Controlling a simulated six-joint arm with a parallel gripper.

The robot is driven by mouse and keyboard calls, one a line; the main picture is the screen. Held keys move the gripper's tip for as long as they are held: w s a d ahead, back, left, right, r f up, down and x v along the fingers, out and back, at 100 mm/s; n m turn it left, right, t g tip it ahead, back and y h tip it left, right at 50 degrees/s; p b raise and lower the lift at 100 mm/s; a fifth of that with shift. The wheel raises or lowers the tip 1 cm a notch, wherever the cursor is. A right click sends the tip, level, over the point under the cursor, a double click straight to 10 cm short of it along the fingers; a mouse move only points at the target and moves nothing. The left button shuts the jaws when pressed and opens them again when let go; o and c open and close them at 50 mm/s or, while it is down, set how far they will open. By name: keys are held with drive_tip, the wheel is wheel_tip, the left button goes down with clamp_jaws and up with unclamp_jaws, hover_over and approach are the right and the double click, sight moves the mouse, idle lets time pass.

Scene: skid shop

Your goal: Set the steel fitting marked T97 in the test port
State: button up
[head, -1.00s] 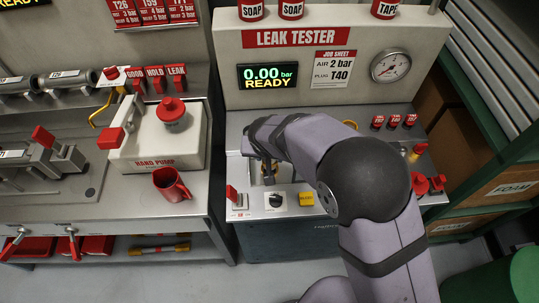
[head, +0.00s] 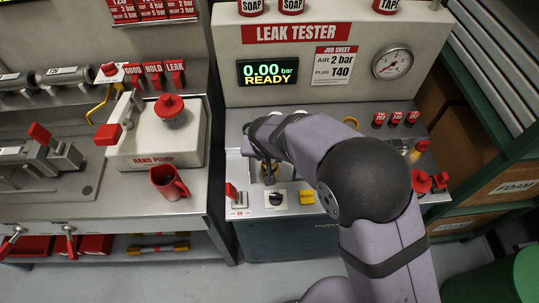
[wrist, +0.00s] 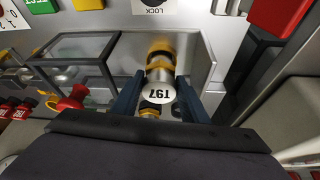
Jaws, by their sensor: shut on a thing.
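The steel fitting marked T97 (wrist: 157,92) is a short silver cylinder with a white label, between the two blue fingers of my gripper (wrist: 157,98) in the wrist view. My gripper is shut on it. Brass-coloured parts (wrist: 160,52) show at the fitting's far end; I cannot tell whether they belong to it or to the test port. In the head view my gripper (head: 268,172) is low in the tester's recessed bay, behind the front controls. My arm hides most of the bay there, and the port's seating is not clear.
A clear-walled guard (wrist: 78,60) stands left of the fitting in the wrist view. The leak tester display (head: 268,72) reads 0.00 bar, READY. Red-capped plugs (head: 395,118) stand at right. The hand pump (head: 155,140) and a red mug (head: 170,182) are at left.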

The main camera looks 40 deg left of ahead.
drive_tip(key=shift+f+b, duration=1)
drive_tip(key=shift+b, duration=0.35)
idle(0.6)
drive_tip(key=o, duration=1.2)
drive_tip(key=o, duration=0.6)
drive_tip(key=shift+c, duration=0.2)
drive_tip(key=shift+a+r, duration=0.1)
drive_tip(key=shift+r, duration=0.15)
